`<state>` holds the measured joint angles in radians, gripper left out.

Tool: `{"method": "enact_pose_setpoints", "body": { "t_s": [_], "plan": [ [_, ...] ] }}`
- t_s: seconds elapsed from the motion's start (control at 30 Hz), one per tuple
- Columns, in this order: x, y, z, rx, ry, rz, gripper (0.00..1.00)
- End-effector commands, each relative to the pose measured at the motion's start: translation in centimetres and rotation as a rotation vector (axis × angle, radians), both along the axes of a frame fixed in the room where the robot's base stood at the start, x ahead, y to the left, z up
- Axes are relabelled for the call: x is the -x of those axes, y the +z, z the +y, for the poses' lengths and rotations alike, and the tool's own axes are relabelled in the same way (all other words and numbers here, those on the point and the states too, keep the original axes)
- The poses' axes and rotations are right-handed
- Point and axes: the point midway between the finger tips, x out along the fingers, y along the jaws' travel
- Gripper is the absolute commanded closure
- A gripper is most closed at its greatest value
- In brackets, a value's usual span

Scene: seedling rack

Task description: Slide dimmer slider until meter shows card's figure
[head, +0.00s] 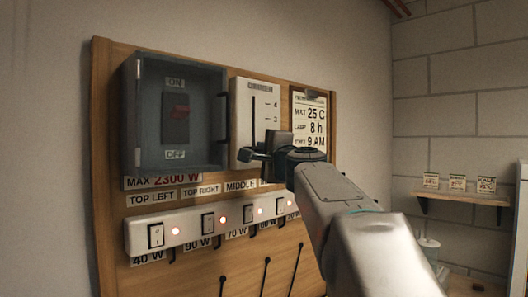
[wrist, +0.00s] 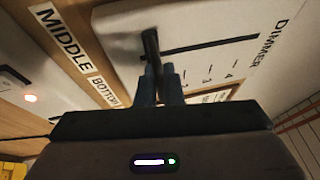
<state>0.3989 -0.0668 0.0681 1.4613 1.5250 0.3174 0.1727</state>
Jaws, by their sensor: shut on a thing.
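The white dimmer panel (head: 246,92) is mounted on the wooden board, with a dark vertical slot and a numbered scale. It also shows in the wrist view (wrist: 125,22), marked DIMMER. The black slider knob (wrist: 150,42) is at the low-number end of the slot, away from the 4. My gripper (head: 262,150) is at the panel's lower part, its fingers (wrist: 158,70) shut on the knob. I cannot make out a meter.
Below is a white strip (head: 188,230) of rocker switches with red lights. A small shelf (head: 465,198) with label cards is at the right wall.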

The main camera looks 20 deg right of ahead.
Motion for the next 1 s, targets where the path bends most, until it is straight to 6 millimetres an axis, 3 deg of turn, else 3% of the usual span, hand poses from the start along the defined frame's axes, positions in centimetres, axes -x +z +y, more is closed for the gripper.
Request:
{"method": "enact_pose_setpoints", "body": {
  "t_s": [0.37,0.4,0.47,0.8,1.0],
  "plan": [
    [-0.1,-0.7,0.0,0.000,0.000,0.004,1.00],
    [-0.1,-0.7,0.0,0.000,0.000,0.005,0.85],
    [-0.1,-0.7,0.0,0.000,0.000,0.005,0.71],
    [0.3,-0.6,0.0,0.001,0.000,0.000,0.71],
    [2.7,-1.0,0.0,0.002,-0.002,-0.002,0.71]
  ]
}}
